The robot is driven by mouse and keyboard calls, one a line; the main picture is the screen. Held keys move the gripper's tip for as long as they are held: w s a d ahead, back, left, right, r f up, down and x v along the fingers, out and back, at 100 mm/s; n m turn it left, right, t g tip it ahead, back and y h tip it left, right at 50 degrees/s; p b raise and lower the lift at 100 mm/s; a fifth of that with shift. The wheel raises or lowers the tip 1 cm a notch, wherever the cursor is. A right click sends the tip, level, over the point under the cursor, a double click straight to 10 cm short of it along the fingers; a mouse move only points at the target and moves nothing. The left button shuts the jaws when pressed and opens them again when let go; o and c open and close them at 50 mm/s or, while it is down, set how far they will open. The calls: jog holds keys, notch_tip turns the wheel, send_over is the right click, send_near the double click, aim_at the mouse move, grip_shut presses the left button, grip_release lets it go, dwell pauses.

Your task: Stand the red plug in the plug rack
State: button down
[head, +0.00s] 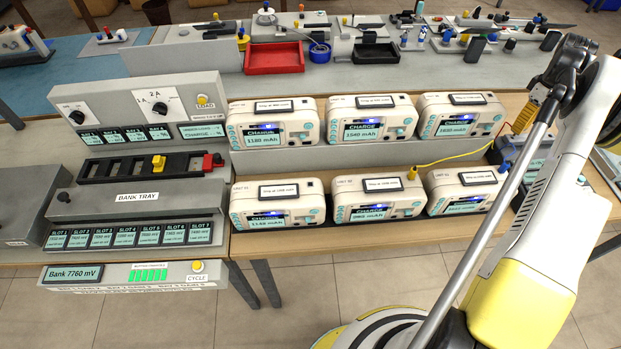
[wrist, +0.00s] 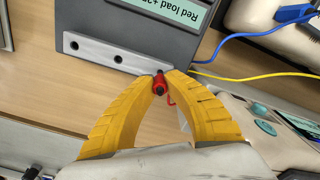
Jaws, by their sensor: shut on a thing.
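My gripper (wrist: 160,78) has yellow ribbed fingers, and their tips are shut on the red plug (wrist: 159,88) in the wrist view. A thin red lead shows beside the plug. A grey block with dark round holes, seemingly the plug rack (wrist: 97,54), lies just beyond the fingertips. The plug is at the right end of its row of holes; I cannot tell whether it is over a hole or in one. In the head view my gripper (head: 523,119) is at the right, and the plug is too small to make out clearly.
Blue (wrist: 255,30) and yellow (wrist: 250,78) cables run close on the right. Several white charger units, one being (head: 458,190), stand left of my arm. The bank tray (head: 150,166) is far left.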

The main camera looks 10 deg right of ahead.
jog(key=shift+f+b, duration=0.6)
jog(key=shift+f, duration=0.6)
dwell(0.5)
jog(key=c, duration=1.4)
grip_release()
jog(key=shift+c, duration=0.2)
